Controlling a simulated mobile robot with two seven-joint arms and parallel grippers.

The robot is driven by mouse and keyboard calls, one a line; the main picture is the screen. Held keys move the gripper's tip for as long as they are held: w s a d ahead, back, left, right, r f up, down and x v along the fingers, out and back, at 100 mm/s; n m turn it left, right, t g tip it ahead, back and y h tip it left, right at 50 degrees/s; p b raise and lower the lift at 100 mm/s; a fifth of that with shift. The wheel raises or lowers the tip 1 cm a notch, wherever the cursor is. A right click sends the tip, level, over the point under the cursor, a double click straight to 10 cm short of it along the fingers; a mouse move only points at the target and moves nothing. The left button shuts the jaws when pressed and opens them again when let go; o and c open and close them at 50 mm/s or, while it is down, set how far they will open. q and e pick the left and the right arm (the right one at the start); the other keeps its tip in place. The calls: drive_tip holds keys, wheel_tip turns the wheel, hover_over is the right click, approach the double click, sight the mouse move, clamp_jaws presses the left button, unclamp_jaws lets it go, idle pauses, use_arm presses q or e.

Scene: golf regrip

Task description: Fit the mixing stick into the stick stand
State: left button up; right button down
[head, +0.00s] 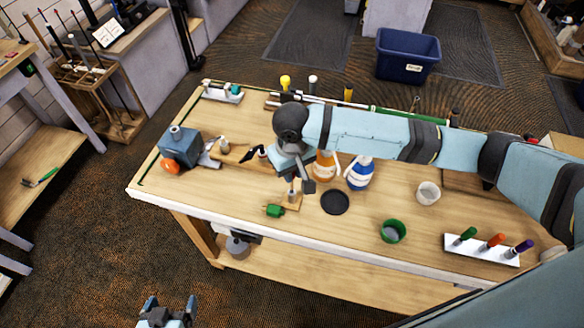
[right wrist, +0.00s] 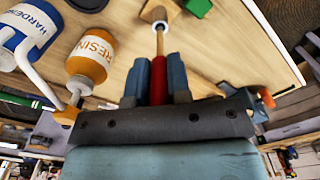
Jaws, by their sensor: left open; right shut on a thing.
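My right gripper (head: 293,188) is over the front middle of the bench. In the right wrist view it (right wrist: 160,85) is shut on the red handle of the mixing stick (right wrist: 159,73). In the head view the stand (head: 291,206) is partly hidden under my right gripper. My left gripper (head: 168,312) is open and empty, off the bench's front edge.
A green object (head: 275,210) lies beside the stand, and a black disc (head: 335,202) lies to its right. The resin bottle (head: 325,165) and hardener bottle (head: 360,174) stand behind. A green cup (head: 393,231), white cup (head: 428,193) and white rack (head: 480,250) are further right.

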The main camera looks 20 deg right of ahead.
drive_tip(key=shift+f, duration=0.5)
use_arm(q)
drive_tip(key=shift+w, duration=0.35)
use_arm(e)
drive_tip(key=shift+f, duration=0.4)
use_arm(q)
drive_tip(key=shift+s+f+b, duration=0.35)
drive_tip(key=shift+s, duration=0.05)
use_arm(e)
drive_tip(key=shift+f, duration=0.95)
drive_tip(key=c, duration=1)
unclamp_jaws()
drive_tip(key=shift+r, duration=0.15)
wheel_tip(320, 180, up, 12)
drive_tip(key=shift+r+b, duration=0.25)
drive_tip(key=shift+b, duration=0.55)
drive_tip(key=shift+r, duration=0.5)
use_arm(q)
drive_tip(key=shift+w+f, duration=0.1)
drive_tip(key=shift+f, duration=0.65)
